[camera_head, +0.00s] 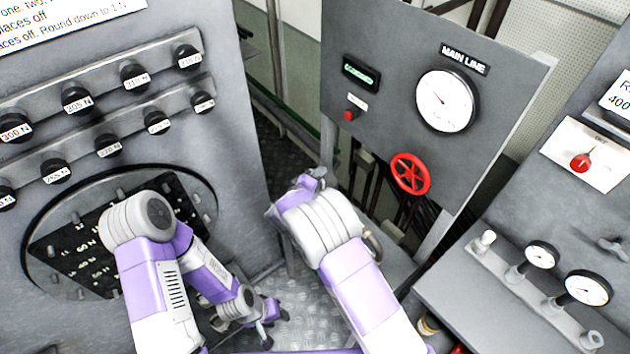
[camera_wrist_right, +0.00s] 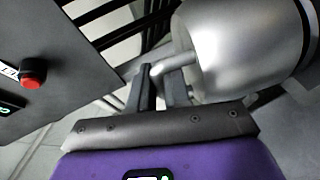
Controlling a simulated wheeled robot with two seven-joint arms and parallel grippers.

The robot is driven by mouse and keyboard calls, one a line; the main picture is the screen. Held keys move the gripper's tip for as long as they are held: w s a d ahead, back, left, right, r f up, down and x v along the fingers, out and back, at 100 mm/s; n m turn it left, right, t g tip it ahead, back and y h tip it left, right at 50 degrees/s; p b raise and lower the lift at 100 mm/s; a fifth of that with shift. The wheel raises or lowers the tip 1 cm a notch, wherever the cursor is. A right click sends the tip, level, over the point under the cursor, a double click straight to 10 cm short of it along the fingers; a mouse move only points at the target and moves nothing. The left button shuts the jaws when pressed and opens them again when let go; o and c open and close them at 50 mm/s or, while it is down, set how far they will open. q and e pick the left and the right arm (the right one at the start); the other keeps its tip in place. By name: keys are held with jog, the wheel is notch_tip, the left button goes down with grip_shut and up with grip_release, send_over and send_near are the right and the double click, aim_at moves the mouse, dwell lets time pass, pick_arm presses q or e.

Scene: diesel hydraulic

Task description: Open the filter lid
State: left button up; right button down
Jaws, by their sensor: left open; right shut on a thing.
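In the right wrist view, a large silver cylinder (camera_wrist_right: 245,45), which looks like the filter housing, fills the upper right. A bent metal handle (camera_wrist_right: 172,64) sticks out from its left side. My right gripper (camera_wrist_right: 163,88) is shut on this handle. Which part of the cylinder is the lid is not clear. In the head view my right arm reaches up the middle and its gripper (camera_head: 316,177) is partly hidden by the wrist. The cylinder cannot be made out there. My left gripper (camera_head: 277,312) is open and empty, low over the floor at the left cabinet.
The main line panel (camera_head: 382,72) stands behind, with a gauge, a red button (camera_head: 350,114) and a red valve wheel (camera_head: 410,174). A left cabinet (camera_head: 225,110) carries rows of labelled knobs. A right console (camera_head: 540,210) carries small gauges. Dark pipes run below the main panel.

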aim_at(329, 178)
jog(key=d, duration=0.1)
jog(key=w+d+r+g+y+b, duration=0.1)
jog(key=w+d+m+g+y, duration=0.1)
jog(key=shift+w+d+r, duration=0.2)
jog(key=shift+d+r, duration=0.05)
jog(key=shift+r, duration=0.15)
jog(key=shift+w+d+r+g+y+p, duration=0.1)
jog(key=shift+w+d+g+y+p, duration=0.25)
jog(key=shift+w+d+g+y, duration=0.45)
jog(key=shift+s+d, duration=0.1)
jog(key=c, duration=1.4)
grip_release()
jog(key=shift+c, duration=0.2)
jog(key=b+v, duration=0.1)
jog(key=v, duration=0.6)
jog(key=shift+s+r, duration=0.2)
jog(key=shift+c, duration=0.3)
